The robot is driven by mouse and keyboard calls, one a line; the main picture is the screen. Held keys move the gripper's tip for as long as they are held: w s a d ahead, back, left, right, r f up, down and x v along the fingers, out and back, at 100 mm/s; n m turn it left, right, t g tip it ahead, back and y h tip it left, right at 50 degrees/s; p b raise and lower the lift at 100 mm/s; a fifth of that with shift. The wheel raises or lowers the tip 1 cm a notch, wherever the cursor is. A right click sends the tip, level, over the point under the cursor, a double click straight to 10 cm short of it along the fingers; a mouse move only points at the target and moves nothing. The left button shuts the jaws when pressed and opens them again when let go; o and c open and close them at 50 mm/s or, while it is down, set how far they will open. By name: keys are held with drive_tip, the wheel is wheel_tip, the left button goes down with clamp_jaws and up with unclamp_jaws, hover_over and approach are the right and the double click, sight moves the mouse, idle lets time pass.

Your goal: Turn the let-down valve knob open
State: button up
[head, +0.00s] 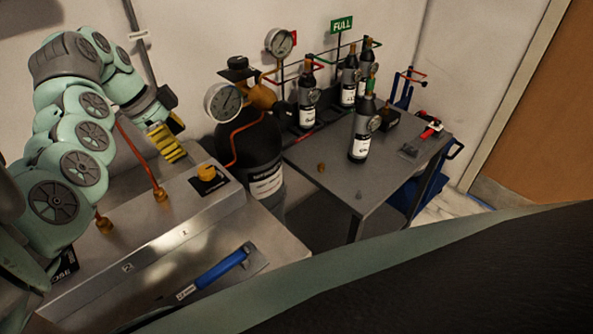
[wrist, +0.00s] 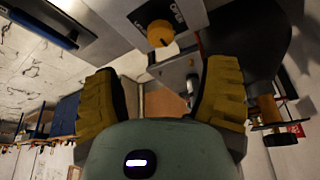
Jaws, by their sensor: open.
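The let-down valve knob is most likely the orange-yellow knob (head: 207,172) on a black label plate on top of the steel panel box (head: 150,235). The knob also shows at the top of the wrist view (wrist: 160,33), beyond the fingertips. My gripper (head: 168,145) is above and to the left of the knob in the head view, apart from it. Its two yellow fingers stand wide apart in the wrist view (wrist: 162,85), with nothing between them. The label's text is too small to read fully.
A copper pipe (head: 140,160) rises from the panel left of the knob. A black cylinder (head: 255,150) with a round gauge (head: 223,102) stands behind it. A blue-handled tool (head: 222,268) lies in front. Several dark bottles stand on a grey table (head: 330,180) at right.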

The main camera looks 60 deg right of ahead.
sight(206, 169)
drive_tip(key=p+x, duration=0.1)
drive_tip(key=x, duration=0.9)
drive_tip(key=shift+s+d, duration=0.1)
drive_tip(key=c, duration=1.2)
